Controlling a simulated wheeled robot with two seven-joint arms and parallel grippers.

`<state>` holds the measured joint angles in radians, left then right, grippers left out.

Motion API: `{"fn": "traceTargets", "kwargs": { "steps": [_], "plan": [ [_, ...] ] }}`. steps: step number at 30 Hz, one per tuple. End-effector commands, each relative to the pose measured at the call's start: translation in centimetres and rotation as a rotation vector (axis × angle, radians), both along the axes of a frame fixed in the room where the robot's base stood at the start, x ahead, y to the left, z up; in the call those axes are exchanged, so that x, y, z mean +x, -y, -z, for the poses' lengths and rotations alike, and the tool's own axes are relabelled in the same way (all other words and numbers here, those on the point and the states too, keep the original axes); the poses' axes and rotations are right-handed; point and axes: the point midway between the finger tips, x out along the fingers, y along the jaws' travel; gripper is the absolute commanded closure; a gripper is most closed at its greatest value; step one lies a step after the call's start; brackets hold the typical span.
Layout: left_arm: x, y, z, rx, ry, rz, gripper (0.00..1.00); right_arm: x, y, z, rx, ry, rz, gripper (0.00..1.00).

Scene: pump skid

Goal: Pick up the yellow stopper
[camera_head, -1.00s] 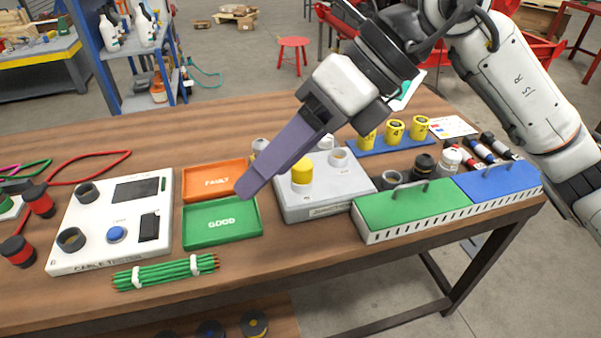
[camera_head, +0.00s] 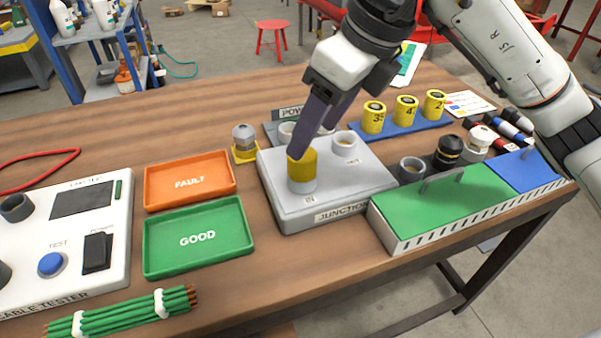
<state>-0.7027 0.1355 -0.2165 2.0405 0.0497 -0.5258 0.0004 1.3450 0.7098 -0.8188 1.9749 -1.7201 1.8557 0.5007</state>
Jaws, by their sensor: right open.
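The yellow stopper (camera_head: 301,170) sits upright in a pale round socket near the front left of the grey junction box (camera_head: 350,201). My right gripper (camera_head: 312,145) comes down from above, open. One purple-grey finger overlaps the stopper's top in the picture and hides part of it. The other finger shows farther back and to the right, partly hidden by the first. I cannot tell whether a finger touches the stopper. My left gripper is not in view.
An orange FAULT tray (camera_head: 150,201) and a green GOOD tray (camera_head: 150,268) lie left of the box. A green-lidded case (camera_head: 450,208) stands close on its right. Yellow numbered cylinders on a blue strip (camera_head: 397,132) and a grey-topped yellow fitting (camera_head: 244,152) are nearby.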

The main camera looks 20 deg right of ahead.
Motion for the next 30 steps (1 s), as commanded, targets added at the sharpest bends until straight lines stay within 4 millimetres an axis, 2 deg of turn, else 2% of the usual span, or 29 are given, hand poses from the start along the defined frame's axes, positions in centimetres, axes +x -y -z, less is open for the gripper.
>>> {"fn": "traceTargets", "kwargs": {
  "steps": [8,15,25,30],
  "plan": [
    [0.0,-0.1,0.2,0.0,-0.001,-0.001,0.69,0.7,-0.7,2.4,0.0,-0.002,-0.002,0.41],
    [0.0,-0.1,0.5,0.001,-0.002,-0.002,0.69,1.8,-1.6,5.6,0.001,-0.003,0.0,0.41],
    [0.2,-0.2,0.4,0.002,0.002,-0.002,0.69,2.1,-1.8,6.2,0.001,0.0,-0.001,0.41],
    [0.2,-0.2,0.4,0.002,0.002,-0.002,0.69,2.1,-1.8,6.2,0.001,0.0,0.0,0.7]
  ]
}}
